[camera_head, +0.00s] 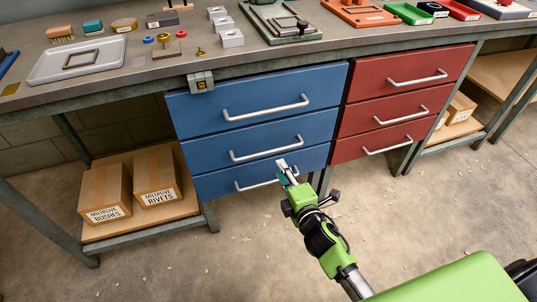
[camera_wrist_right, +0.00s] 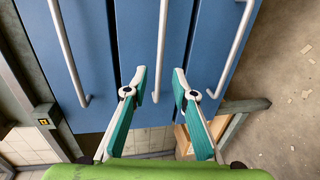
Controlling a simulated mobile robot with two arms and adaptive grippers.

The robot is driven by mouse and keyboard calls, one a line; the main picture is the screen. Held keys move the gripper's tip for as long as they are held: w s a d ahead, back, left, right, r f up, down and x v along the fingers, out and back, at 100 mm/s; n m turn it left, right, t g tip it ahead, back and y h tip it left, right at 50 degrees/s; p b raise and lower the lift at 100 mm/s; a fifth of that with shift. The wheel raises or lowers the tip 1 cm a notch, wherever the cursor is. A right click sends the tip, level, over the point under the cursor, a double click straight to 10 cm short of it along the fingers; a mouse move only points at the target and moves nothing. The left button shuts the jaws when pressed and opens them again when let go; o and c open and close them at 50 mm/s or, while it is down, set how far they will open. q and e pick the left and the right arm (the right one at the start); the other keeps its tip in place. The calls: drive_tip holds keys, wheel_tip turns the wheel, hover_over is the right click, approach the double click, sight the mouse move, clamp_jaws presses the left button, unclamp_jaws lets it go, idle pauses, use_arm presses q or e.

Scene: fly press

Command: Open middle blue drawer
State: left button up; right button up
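The blue drawer unit hangs under the bench with three stacked drawers, all looking shut. The middle blue drawer (camera_head: 212,152) has a silver bar handle (camera_head: 265,150). In the right wrist view this middle handle (camera_wrist_right: 161,42) runs between the two fingertips. My right gripper (camera_head: 282,170) is in front of the drawers, just below the middle handle's right end in the head view. In the right wrist view the right gripper (camera_wrist_right: 159,75) has its teal fingers apart, one on each side of the handle; contact cannot be told. My left gripper is not in view.
The top blue handle (camera_head: 265,110) and bottom blue handle (camera_head: 256,182) lie close above and below. Red drawers (camera_head: 365,88) stand to the right. Cardboard boxes (camera_head: 104,190) sit on a low shelf.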

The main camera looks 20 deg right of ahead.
sight(270, 152)
use_arm(q)
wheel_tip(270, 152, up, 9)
drive_tip(key=b, duration=0.2)
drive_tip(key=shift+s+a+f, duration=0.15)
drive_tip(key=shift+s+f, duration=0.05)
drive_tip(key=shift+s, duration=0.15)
use_arm(e)
drive_tip(key=shift+w+a+f, duration=0.1)
drive_tip(key=shift+w+f, duration=0.3)
drive_tip(key=shift+w, duration=1.45)
drive_tip(key=shift+w+a+f, duration=0.1)
drive_tip(key=shift+w+f, duration=0.25)
drive_tip(key=shift+w, duration=1.55)
drive_tip(key=shift+w+f, duration=0.4)
drive_tip(key=shift+w, duration=1.45)
clamp_jaws()
